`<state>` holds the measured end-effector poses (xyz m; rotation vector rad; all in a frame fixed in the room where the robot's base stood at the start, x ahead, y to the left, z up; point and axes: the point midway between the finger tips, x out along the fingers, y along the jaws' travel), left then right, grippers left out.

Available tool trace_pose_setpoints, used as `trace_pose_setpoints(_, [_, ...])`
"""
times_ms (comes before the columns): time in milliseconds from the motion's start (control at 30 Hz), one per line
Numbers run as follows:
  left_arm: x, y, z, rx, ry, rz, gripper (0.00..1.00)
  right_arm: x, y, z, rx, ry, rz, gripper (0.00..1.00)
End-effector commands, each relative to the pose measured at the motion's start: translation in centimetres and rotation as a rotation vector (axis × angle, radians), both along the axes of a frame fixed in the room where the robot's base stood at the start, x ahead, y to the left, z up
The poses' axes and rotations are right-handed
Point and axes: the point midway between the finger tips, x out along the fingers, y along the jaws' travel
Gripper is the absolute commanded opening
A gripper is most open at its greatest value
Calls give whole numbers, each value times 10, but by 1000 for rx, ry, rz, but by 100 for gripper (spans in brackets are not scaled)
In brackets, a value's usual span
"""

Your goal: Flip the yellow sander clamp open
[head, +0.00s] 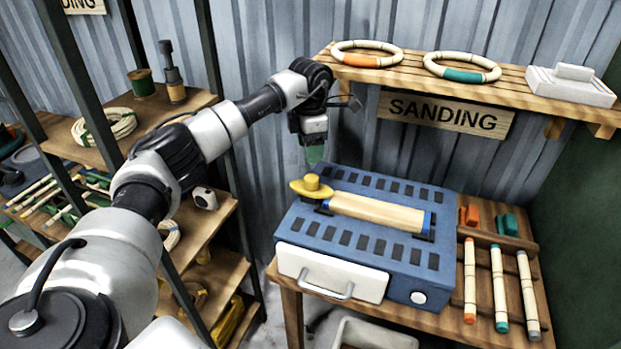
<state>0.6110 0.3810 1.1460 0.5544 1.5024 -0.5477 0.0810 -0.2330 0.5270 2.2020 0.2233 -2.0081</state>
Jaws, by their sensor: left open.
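The yellow sander clamp (297,187), a flat plate with a round knob on top, sits at the left end of a pale rattan piece (380,211) on the blue sander (368,252). The clamp seems to lie across the end of that piece; I cannot tell if it is fastened. The rattan piece has blue at its right end. My left gripper (314,158) is open and hangs just above and behind the clamp, pointing down, apart from it as far as I can tell. Its fingertips are small and partly unclear. My right gripper is not in view.
A white drawer (312,275) with a handle is on the sander's front. Three banded sticks (498,290) lie on the bench at right. A slatted shelf (495,89) with two rings and a white block is above. A wooden rack (215,238) stands at left.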

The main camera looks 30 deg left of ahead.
Motion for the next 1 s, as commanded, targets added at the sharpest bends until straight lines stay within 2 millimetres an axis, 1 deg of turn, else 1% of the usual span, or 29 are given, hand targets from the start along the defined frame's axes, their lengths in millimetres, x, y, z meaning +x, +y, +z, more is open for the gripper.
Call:
trace_pose_setpoints(300, [-1, -2, -57, -4, 5, -3, 64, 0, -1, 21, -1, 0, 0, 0])
trace_pose_setpoints(500, [0, -2, -87, -4, 1, -2, 64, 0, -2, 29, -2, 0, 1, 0])
trace_pose_setpoints(700, [0, -2, -99, -5, -1, -3, 64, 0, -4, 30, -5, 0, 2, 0])
trace_pose_setpoints(933, [0, -2, -100, -4, -2, -3, 64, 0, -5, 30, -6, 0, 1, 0])
trace_pose_setpoints(967, [0, -2, -99, -4, -2, -3, 61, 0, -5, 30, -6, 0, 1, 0])
trace_pose_setpoints(1000, [0, -2, -99, -4, -2, -3, 55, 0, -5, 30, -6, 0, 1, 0])
